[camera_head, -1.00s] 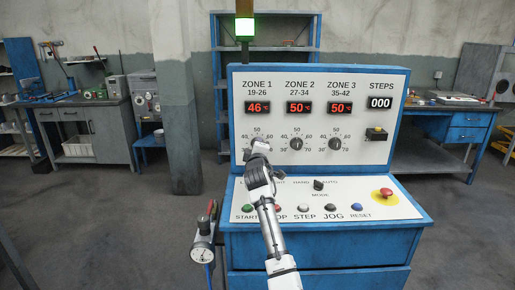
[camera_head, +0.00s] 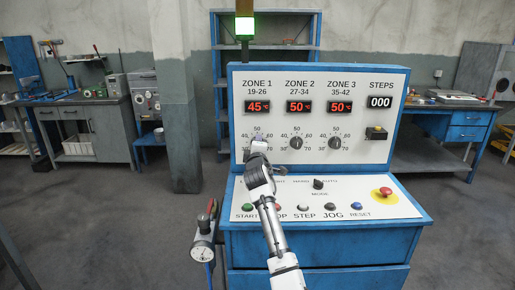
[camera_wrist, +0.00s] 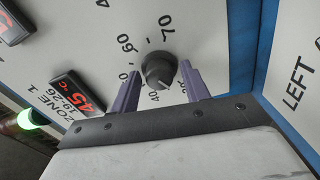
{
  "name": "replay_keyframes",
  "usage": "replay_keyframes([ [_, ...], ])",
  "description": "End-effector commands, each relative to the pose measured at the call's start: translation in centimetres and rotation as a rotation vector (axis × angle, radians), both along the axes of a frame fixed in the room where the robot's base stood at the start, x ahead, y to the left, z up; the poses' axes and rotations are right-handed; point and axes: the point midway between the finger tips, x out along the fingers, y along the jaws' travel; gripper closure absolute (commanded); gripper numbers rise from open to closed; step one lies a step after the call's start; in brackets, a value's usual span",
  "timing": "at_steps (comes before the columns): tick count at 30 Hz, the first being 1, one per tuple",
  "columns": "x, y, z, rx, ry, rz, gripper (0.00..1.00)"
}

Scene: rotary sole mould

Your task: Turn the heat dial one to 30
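The zone 1 heat dial is a round dark knob (camera_wrist: 159,70), seen in the wrist view with scale numbers printed around it. In the head view my gripper hides it. My gripper (camera_wrist: 161,70) is at the panel with one purple finger on each side of the knob. A gap shows between each finger and the knob, so it looks open around it; contact is not visible. In the head view my gripper (camera_head: 258,146) covers the lower part of the zone 1 scale. The zone 1 display (camera_head: 257,107) reads 45; it also shows in the wrist view (camera_wrist: 80,92).
The zone 2 dial (camera_head: 296,143) and zone 3 dial (camera_head: 335,143) are to the right, both displays reading 50. Below, the sloped console holds a mode switch (camera_head: 318,184), several push buttons and a red emergency button (camera_head: 386,191). A green lamp (camera_head: 245,27) is lit above.

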Motion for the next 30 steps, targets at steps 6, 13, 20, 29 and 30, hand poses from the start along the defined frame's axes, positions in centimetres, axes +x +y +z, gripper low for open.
replay_keyframes([
  [6, 0.0, 0.0, 0.0, 0.001, -0.001, 0.0, 0.49],
  [13, -0.6, 0.0, 0.0, 0.002, -0.001, 0.0, 0.49],
  [20, -3.6, -0.1, -0.2, 0.004, -0.003, 0.001, 0.49],
  [29, -9.0, 0.0, -0.3, 0.003, -0.002, 0.001, 0.49],
  [30, -9.7, 0.0, -0.3, 0.003, -0.002, 0.001, 0.49],
])
